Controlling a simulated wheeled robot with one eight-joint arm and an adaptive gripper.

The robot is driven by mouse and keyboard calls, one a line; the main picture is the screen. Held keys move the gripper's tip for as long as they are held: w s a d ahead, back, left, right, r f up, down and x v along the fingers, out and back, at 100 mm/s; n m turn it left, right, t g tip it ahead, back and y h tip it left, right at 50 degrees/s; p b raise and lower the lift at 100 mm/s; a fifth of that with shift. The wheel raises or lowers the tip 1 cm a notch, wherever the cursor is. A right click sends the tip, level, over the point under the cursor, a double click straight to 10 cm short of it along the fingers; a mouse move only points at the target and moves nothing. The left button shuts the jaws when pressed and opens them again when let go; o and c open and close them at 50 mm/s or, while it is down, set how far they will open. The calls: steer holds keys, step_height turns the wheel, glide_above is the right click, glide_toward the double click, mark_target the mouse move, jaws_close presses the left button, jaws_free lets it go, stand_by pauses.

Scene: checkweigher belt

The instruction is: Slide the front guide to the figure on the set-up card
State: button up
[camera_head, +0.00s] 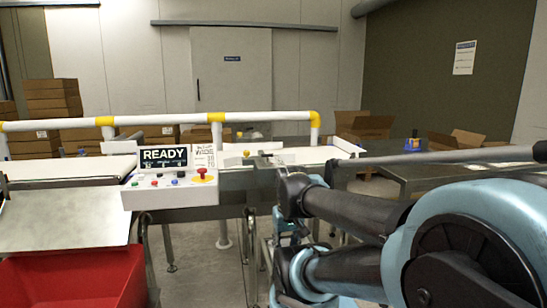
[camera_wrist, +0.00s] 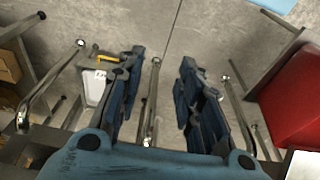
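The set-up card (camera_head: 204,157) is a small white sheet beside the display in the head view; its figures are too small to read surely. A grey fitting with a small yellow knob (camera_head: 246,153) sits on the belt section (camera_head: 295,155) right of the card. I cannot tell whether it is the front guide. My gripper (camera_wrist: 160,78) points down over the floor in the wrist view, its two dark blue fingers wide apart with nothing between them. In the head view my arm hides part of the belt's front edge.
A control box (camera_head: 140,196) has a READY display and a red stop button (camera_head: 202,174). A red bin (camera_head: 75,285) stands front left below a steel plate (camera_head: 65,222). A white and yellow rail (camera_head: 265,117) runs behind. A table (camera_head: 425,175) stands right. Machine legs (camera_wrist: 50,88) flank my gripper.

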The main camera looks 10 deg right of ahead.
steer(key=o, duration=0.5)
steer(key=shift+s+r, duration=0.2)
steer(key=shift+o, duration=1.4)
steer(key=r, duration=0.3)
steer(key=shift+w+d, duration=0.1)
steer(key=shift+w, duration=0.3)
step_height(320, 180, up, 34)
steer(key=n+g, duration=0.2)
glide_above(264, 159)
steer(key=s, duration=0.4)
steer(key=f, duration=1.6)
steer(key=shift+d+f, duration=0.35)
steer(key=shift+c, duration=0.2)
